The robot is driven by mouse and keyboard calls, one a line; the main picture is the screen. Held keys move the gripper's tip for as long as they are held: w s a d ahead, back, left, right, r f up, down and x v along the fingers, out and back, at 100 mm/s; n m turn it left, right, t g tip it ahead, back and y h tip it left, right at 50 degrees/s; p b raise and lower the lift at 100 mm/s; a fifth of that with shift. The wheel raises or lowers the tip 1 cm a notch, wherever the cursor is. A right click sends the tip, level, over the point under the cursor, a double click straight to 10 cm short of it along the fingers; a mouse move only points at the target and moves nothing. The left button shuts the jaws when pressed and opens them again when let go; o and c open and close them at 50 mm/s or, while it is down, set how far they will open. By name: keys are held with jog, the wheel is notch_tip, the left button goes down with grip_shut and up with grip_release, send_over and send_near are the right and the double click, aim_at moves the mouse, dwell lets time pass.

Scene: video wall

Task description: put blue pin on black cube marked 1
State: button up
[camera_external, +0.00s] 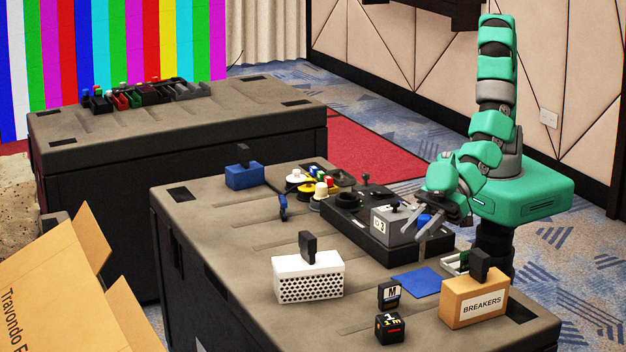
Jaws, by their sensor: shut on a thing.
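My gripper (414,238) is at the right side of the case top, over the right end of a black tray. It is shut on the blue pin (424,220), a small blue piece partly hidden by the fingers. A black cube (389,328) with small yellow and red marks lies near the front edge, in front of and left of my gripper. Its marks are too small to read for sure. Another dark cube (389,295) with a white M label stands just behind it.
A blue square mat (416,282) lies between my gripper and the cubes. A cardboard box labelled BREAKERS (474,298) stands right of it, a white perforated box (308,277) to the left. A grey block marked 3 (394,226) stands on the black tray (345,218).

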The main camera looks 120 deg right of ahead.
jog(key=w+a+f, duration=0.1)
jog(key=w+a, duration=0.2)
jog(key=w, duration=0.1)
jog(key=w+a+f+b, duration=0.1)
jog(key=w+a+f, duration=0.1)
jog(key=w+a, duration=0.1)
jog(key=w+a+f, duration=0.2)
jog(key=w+a, duration=0.1)
jog(key=w, duration=0.3)
jog(key=shift+f, duration=0.15)
dwell(0.3)
jog(key=o, duration=1)
